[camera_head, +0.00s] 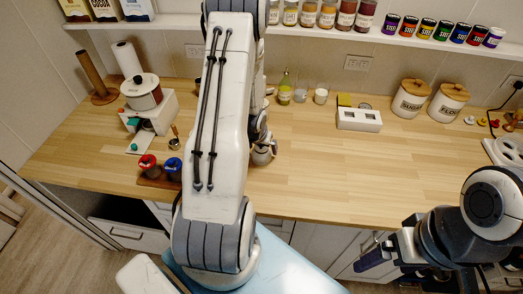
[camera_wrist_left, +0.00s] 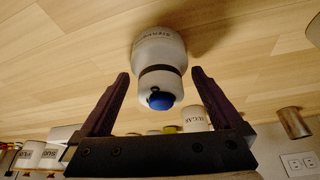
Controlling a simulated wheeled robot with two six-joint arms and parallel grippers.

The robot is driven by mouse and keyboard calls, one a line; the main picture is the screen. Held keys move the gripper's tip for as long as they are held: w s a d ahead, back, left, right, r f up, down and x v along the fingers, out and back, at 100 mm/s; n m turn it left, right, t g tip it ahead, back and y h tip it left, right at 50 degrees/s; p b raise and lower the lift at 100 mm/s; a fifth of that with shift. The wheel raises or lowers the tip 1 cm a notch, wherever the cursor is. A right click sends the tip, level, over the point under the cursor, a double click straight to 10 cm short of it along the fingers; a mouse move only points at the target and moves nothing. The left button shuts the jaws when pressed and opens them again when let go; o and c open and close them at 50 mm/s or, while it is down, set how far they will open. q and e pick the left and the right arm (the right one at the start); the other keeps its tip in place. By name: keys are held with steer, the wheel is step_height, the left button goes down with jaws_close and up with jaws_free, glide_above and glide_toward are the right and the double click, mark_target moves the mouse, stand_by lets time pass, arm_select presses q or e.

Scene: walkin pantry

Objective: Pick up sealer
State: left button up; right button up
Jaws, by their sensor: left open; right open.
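A white, rounded cylinder with a dark band, a blue round end and small unreadable lettering, likely the sealer (camera_wrist_left: 160,50), is on the wooden counter in the left wrist view. My left gripper (camera_wrist_left: 160,73) is open, its dark fingers on either side of the sealer's banded end, with gaps visible on both sides. In the head view my left arm hides most of this area, and I cannot clearly make out the sealer there. My right gripper (camera_head: 376,256) is at the lower right, in front of the counter edge and away from the sealer; its fingers look dark purple.
The wooden counter (camera_head: 330,175) is clear right of my left arm. A green bottle (camera_head: 285,90), a white box (camera_head: 360,119), and sugar (camera_head: 411,99) and flour (camera_head: 448,103) canisters stand at the back. Red (camera_head: 147,163) and blue (camera_head: 173,167) lidded jars stand left.

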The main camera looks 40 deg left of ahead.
arm_select(q)
steer(key=c, duration=1.4)
steer(key=shift+o, duration=0.2)
